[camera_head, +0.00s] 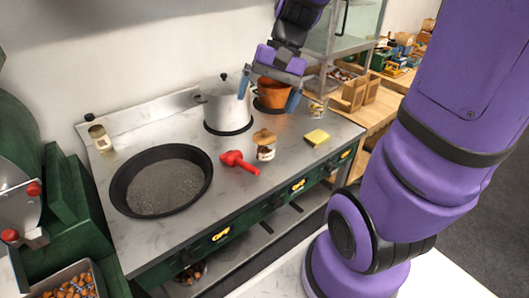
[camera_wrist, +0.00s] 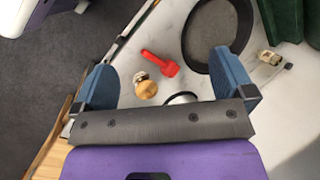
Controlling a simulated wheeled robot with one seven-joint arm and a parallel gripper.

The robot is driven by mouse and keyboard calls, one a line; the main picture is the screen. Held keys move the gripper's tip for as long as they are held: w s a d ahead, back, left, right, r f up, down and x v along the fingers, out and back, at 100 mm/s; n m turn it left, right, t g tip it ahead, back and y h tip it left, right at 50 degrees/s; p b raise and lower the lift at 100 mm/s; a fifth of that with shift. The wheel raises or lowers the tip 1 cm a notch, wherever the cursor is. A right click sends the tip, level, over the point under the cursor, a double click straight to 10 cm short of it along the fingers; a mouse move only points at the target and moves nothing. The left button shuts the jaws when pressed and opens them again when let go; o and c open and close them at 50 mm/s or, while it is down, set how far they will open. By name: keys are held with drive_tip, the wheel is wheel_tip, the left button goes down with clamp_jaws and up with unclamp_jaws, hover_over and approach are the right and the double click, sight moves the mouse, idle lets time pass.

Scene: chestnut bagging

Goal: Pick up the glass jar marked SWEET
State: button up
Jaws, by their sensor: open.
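A small glass jar with a wooden lid and dark contents (camera_head: 266,152) stands upright on the steel counter, right of a red tool. It also shows from above in the wrist view (camera_wrist: 145,86). A second jar with a dark lid (camera_head: 100,138) stands at the counter's back left, and a third small glass container (camera_head: 316,108) stands at the back right. No label is legible, so I cannot tell which is marked SWEET. My gripper (camera_head: 268,93) is open and empty, pointing down above the back of the counter. The wooden-lidded jar shows between its fingers (camera_wrist: 166,82) in the wrist view, well below.
A wide black pan (camera_head: 133,203) fills the counter's left. A lidded metal pot (camera_head: 226,108) and an orange-brown pot (camera_head: 268,102) stand at the back. The red tool (camera_head: 240,162) and a yellow block (camera_head: 316,138) flank the wooden-lidded jar. The front right counter is clear.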

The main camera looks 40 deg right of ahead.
drive_tip(key=w+d+f+m+y, duration=0.4)
drive_tip(key=w+f+m, duration=0.1)
drive_tip(key=f, duration=0.2)
drive_tip(key=m+t+y, duration=0.4)
drive_tip(key=m+t, duration=0.8)
drive_tip(key=m, duration=0.3)
approach(264, 145)
drive_tip(key=f, duration=0.1)
drive_tip(key=w+d+f, duration=0.2)
drive_tip(key=shift+w+d+f, duration=0.1)
drive_tip(key=shift+d+f, duration=0.05)
drive_tip(key=shift+f, duration=0.2)
drive_tip(key=shift+m, duration=0.3)
drive_tip(key=x, duration=0.5)
drive_tip(key=shift+d, duration=0.1)
drive_tip(key=shift+w+d+x, duration=0.1)
drive_tip(key=shift+w+x, duration=0.05)
drive_tip(key=shift+x, duration=1.3)
drive_tip(key=shift+w+d+x, duration=0.1)
drive_tip(key=shift+x, duration=1.3)
drive_tip(key=shift+r, duration=0.2)
drive_tip(key=c, duration=1.1)
